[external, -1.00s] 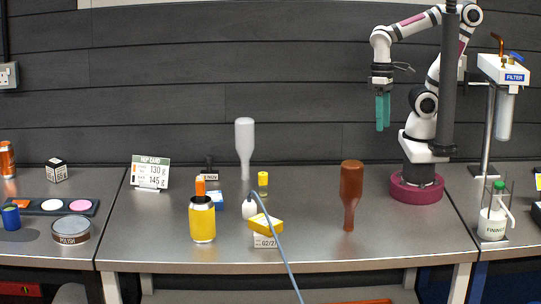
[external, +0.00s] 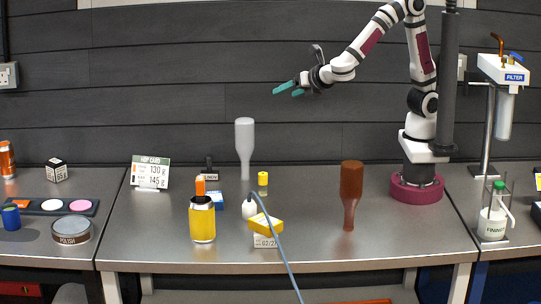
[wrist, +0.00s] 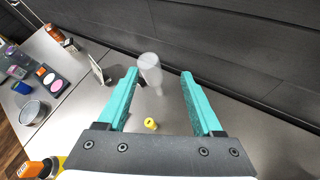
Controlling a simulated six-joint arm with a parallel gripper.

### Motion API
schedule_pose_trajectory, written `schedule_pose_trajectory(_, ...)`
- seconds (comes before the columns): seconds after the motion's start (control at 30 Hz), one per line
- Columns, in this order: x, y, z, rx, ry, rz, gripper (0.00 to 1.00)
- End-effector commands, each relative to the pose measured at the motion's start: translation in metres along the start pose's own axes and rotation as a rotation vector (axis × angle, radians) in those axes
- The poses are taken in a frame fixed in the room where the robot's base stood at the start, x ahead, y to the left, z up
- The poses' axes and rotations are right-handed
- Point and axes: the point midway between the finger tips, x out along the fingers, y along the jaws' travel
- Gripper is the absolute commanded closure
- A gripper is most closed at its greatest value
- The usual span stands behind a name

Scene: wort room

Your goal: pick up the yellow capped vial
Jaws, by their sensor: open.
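The yellow capped vial (external: 263,180) stands upright on the steel bench, right of the base of a clear inverted bottle. In the wrist view the vial (wrist: 151,124) shows below the space between the fingers, close to the gripper's body edge. My gripper (external: 283,88) is open and empty, high above the bench, up and slightly right of the vial, with teal fingers pointing left. In the wrist view its fingers (wrist: 158,95) are spread wide.
The translucent bottle (external: 244,142) stands close behind the vial. A white bulb with a blue hose and a yellow block (external: 263,224) lie in front. A brown bottle (external: 350,190) stands to the right, a yellow can (external: 202,222) front left. A hop card sign (external: 150,172) stands left.

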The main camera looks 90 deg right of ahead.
Motion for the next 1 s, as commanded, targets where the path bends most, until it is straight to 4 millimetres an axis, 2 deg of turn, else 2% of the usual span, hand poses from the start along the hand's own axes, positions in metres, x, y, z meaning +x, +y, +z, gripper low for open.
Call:
schedule_pose_trajectory(0.03, -0.002, 0.031, -0.018, -0.204, -0.026, 0.108, 0.33)
schedule_pose_trajectory(0.07, -0.005, 0.053, -0.031, -0.343, -0.050, 0.185, 0.33)
schedule_pose_trajectory(0.1, -0.001, 0.061, -0.052, -0.445, -0.068, 0.231, 0.33)
schedule_pose_trajectory(0.13, 0.011, 0.051, -0.069, -0.434, -0.064, 0.220, 0.33)
schedule_pose_trajectory(0.3, 0.055, 0.025, -0.144, -0.417, -0.064, 0.216, 0.33)
schedule_pose_trajectory(0.4, 0.077, 0.013, -0.182, -0.412, -0.065, 0.216, 0.33)
schedule_pose_trajectory(0.5, 0.093, 0.004, -0.211, -0.406, -0.066, 0.218, 0.33)
schedule_pose_trajectory(0.6, 0.103, 0.000, -0.227, -0.402, -0.067, 0.219, 0.33)
schedule_pose_trajectory(0.67, 0.107, -0.001, -0.231, -0.400, -0.067, 0.218, 0.33)
schedule_pose_trajectory(0.77, 0.119, 0.001, -0.232, -0.397, -0.068, 0.217, 0.33)
schedule_pose_trajectory(1.0, 0.165, 0.011, -0.227, -0.397, -0.068, 0.215, 0.33)
